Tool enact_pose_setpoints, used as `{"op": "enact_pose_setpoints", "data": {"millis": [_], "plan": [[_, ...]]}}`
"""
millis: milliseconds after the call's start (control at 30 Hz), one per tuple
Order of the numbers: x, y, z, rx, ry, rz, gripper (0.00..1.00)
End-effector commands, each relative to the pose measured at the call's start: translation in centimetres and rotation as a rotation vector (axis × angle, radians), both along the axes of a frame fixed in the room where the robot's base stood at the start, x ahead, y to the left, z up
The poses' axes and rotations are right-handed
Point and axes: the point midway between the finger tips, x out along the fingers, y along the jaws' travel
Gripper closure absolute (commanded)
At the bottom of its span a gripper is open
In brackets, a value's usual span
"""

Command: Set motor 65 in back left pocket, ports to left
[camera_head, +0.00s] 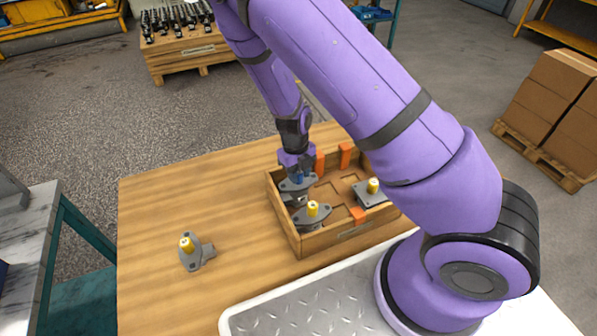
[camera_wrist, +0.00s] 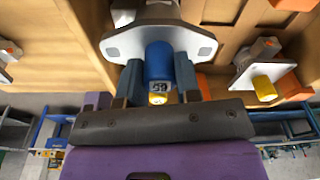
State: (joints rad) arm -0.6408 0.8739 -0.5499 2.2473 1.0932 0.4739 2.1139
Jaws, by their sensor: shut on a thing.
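Motor 65, a grey motor with a flat oval flange (camera_head: 299,184) and a blue shaft cap, is upright at the back left of the wooden tray (camera_head: 327,239). In the wrist view its flange (camera_wrist: 158,42) and blue cap marked 65 show close up. My gripper (camera_head: 297,176) is shut on the blue cap from above; its fingers (camera_wrist: 160,82) flank the cap. The motor's body is partly hidden under the flange, and I cannot tell whether it rests on the pocket floor. A yellow-capped motor (camera_head: 312,214) stands just in front, in the front left pocket.
Another yellow-capped motor (camera_head: 371,192) with a squarish flange sits in the tray's right side. Orange blocks (camera_head: 345,155) stand in the tray. A yellow-capped motor (camera_head: 190,254) stands on the wooden table (camera_head: 150,205) to the left, with clear table between it and the tray.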

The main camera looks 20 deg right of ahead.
Motion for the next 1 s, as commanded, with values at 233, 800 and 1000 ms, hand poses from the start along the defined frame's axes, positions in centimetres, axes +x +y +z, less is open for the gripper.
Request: {"op": "enact_pose_setpoints", "data": {"millis": [233, 800, 1000], "plan": [[0.03, 0.00, -0.26, 0.000, -0.001, 0.000, 1.00], [0.02, -0.01, -0.53, 0.000, -0.001, 0.000, 0.39], [0.09, 0.07, 0.03, 0.000, -0.001, 0.001, 0.39]]}}
